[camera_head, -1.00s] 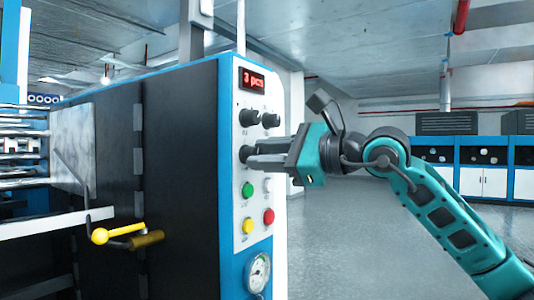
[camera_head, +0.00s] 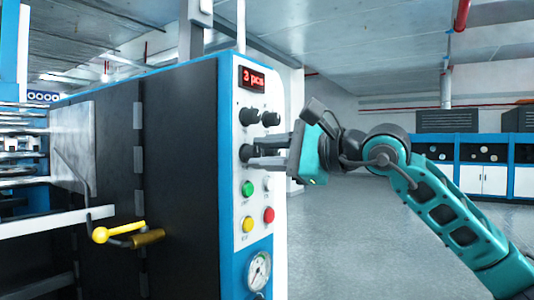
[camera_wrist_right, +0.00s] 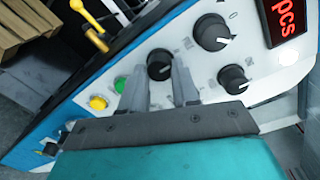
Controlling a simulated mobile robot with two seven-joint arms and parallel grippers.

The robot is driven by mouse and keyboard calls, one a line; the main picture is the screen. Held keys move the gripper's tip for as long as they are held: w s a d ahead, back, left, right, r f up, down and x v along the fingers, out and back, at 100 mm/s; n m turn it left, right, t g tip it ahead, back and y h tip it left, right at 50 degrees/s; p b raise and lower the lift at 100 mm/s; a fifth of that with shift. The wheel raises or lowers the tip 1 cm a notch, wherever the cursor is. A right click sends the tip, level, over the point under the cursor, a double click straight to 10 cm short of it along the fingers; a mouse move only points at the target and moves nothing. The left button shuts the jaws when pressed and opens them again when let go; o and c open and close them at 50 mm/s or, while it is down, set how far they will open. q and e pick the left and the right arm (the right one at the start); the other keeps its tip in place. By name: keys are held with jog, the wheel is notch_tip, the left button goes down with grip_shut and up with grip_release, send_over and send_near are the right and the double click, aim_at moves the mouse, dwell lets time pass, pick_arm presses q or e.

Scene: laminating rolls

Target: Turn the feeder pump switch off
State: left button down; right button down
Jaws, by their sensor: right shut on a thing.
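The control panel (camera_head: 252,172) on the machine's end face carries three black rotary knobs. My right gripper (camera_head: 254,157) reaches in from the right and is shut on the lower black knob (camera_head: 244,152). The upper left knob (camera_head: 249,117) and upper right knob (camera_head: 270,119) are free. The labels are too small to read, so I cannot tell which knob is the feeder pump switch. My left gripper is not in view.
Below the held knob are a green button (camera_head: 248,189), a white one (camera_head: 267,184), a yellow one (camera_head: 247,224) and a red one (camera_head: 269,215). A red display (camera_head: 252,79) reads "3 pcs". A gauge (camera_head: 258,271) sits low. The floor at right is clear.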

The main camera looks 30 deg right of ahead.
jog(key=c, duration=0.8)
grip_release()
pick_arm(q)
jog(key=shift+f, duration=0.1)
pick_arm(e)
jog(key=shift+s+d, duration=0.1)
jog(key=shift+s+d+f+b, duration=0.1)
jog(key=shift+s+d+b, duration=0.05)
jog(key=shift+s+b, duration=0.15)
pick_arm(q)
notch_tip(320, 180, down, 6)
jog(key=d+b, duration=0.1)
jog(key=b, duration=0.7)
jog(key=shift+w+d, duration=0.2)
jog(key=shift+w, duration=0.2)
pick_arm(e)
jog(key=v, duration=1.2)
jog(key=shift+s, duration=0.1)
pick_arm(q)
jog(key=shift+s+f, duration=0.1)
